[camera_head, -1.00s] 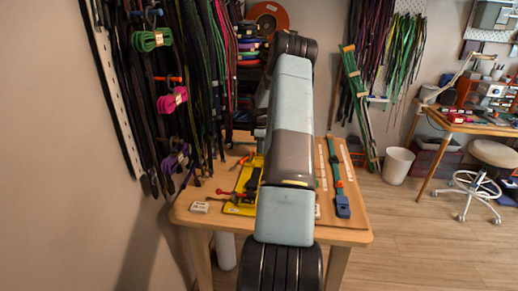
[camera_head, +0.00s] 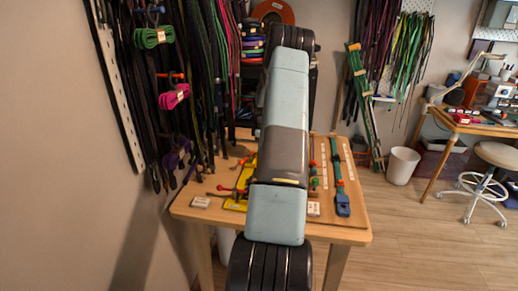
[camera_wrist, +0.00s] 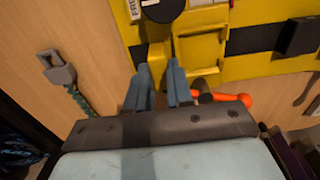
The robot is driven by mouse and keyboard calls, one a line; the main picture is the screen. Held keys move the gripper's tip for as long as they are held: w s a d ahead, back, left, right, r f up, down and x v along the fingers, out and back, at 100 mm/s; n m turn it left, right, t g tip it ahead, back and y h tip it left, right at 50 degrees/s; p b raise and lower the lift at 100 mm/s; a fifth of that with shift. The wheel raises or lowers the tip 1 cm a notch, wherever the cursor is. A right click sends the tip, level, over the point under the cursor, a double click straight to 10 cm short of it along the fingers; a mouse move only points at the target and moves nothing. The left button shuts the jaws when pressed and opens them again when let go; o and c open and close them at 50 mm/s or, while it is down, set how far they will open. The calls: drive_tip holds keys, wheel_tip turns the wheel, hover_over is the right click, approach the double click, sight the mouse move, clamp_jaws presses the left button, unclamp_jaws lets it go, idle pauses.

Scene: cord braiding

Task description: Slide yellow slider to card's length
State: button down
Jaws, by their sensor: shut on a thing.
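A yellow tool with a black band (camera_wrist: 265,38) fills the top of the wrist view. In the head view its yellow body (camera_head: 237,200) shows at the left of my arm. My gripper (camera_wrist: 159,72) is at its near edge, its two grey-blue fingers on either side of a narrow yellow part (camera_wrist: 157,57), which I take to be the slider. The fingers are shut on it, though the contact is partly hidden. I cannot make out a card for certain. In the head view my arm hides the gripper.
A grey buckle on a green cord (camera_wrist: 60,72) lies to the left. Cords hang behind.

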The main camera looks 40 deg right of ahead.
drive_tip(key=c, duration=1)
unclamp_jaws()
drive_tip(key=shift+r, duration=0.15)
wheel_tip(320, 180, up, 13)
drive_tip(key=shift+r, duration=0.2)
